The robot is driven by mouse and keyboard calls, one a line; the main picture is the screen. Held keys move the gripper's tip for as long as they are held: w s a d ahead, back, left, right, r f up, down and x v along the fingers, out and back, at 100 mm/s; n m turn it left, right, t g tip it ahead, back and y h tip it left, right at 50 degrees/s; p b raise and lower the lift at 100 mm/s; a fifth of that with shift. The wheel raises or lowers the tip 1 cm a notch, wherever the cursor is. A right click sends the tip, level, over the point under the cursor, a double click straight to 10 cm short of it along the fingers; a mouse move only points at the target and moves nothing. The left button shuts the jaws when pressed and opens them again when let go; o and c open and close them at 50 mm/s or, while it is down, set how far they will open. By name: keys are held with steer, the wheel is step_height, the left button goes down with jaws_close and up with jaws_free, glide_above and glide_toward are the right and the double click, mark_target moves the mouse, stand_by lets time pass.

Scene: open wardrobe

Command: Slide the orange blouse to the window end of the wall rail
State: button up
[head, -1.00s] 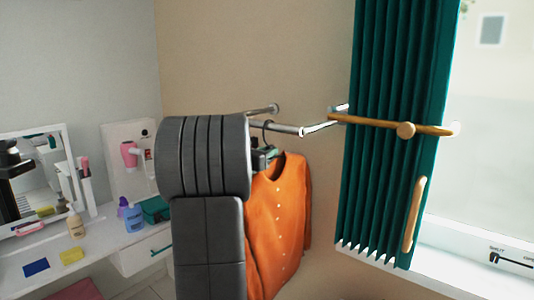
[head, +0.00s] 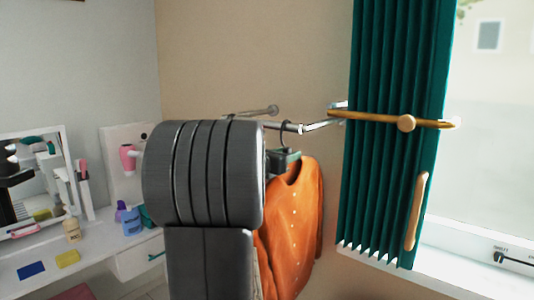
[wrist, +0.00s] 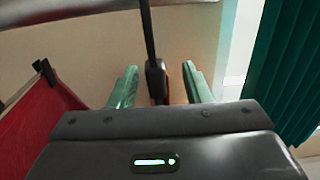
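The orange blouse (head: 296,215) hangs from a dark hanger (head: 285,137) on the metal wall rail (head: 300,127), left of the green curtain, with its left part hidden behind my arm. In the wrist view, the rail (wrist: 95,11) crosses the top left, and the hanger's dark stem (wrist: 152,60) stands between the two green fingers of my gripper (wrist: 160,86). Gaps show on both sides of the stem, so my gripper is open around it. A strip of orange shows beside the right finger. In the head view, my gripper (head: 284,157) is partly hidden at the blouse's top.
The green curtain (head: 395,150) with a wooden rod (head: 440,123) hangs beside the window (head: 490,130) at the right. A white dresser (head: 100,265) with several bottles stands at the left.

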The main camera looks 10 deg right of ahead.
steer(key=shift+f, duration=0.35)
steer(key=shift+s+a+f, duration=0.15)
steer(key=shift+s+a, duration=0.1)
steer(key=shift+a, duration=0.2)
steer(key=b+v, duration=0.1)
steer(key=v, duration=1.1)
steer(key=shift+s+a+r+b, duration=0.3)
steer(key=shift+r, duration=0.15)
steer(key=p+x, duration=0.1)
steer(key=x, duration=0.8)
steer(key=shift+w+f, duration=0.1)
